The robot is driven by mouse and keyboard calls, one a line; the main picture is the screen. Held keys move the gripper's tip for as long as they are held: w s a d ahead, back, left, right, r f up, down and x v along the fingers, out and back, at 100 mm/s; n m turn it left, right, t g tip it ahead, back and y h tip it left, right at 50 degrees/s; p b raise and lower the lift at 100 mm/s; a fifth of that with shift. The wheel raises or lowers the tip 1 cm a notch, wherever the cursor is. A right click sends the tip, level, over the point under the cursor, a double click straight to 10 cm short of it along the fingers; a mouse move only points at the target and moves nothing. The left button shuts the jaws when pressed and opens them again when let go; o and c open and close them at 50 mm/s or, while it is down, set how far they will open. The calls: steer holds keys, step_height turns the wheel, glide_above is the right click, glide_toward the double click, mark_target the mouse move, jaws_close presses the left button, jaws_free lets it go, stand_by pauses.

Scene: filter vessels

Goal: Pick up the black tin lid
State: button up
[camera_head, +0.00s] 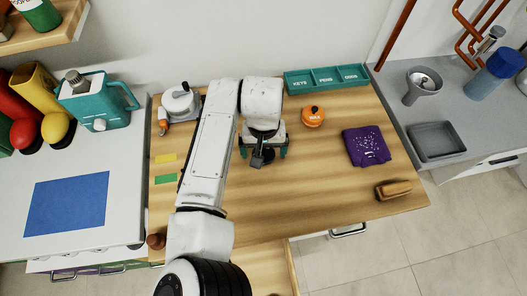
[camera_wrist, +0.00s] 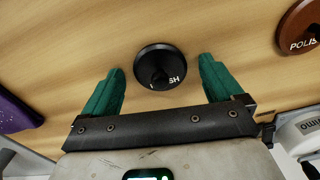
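The black tin lid (camera_wrist: 150,58), round with a dark knob and partly hidden white lettering, lies on the wooden table in the wrist view. My gripper (camera_wrist: 161,72) is open, its two teal fingers spread on either side of the lid's near part, with nothing held between them. In the head view my gripper (camera_head: 263,152) points down over the middle of the table. There the lid cannot be told clearly from the dark parts under my wrist.
A brown lid marked POLISH (camera_wrist: 302,30) lies to the right in the wrist view. An orange tin (camera_head: 313,117), a purple cloth (camera_head: 366,146), a brown brush-like block (camera_head: 394,189) and a teal tray (camera_head: 327,79) stand on the table (camera_head: 300,200). The table's front middle is clear.

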steer(key=c, duration=1)
steer(key=shift+c, duration=0.3)
steer(key=shift+r, duration=0.15)
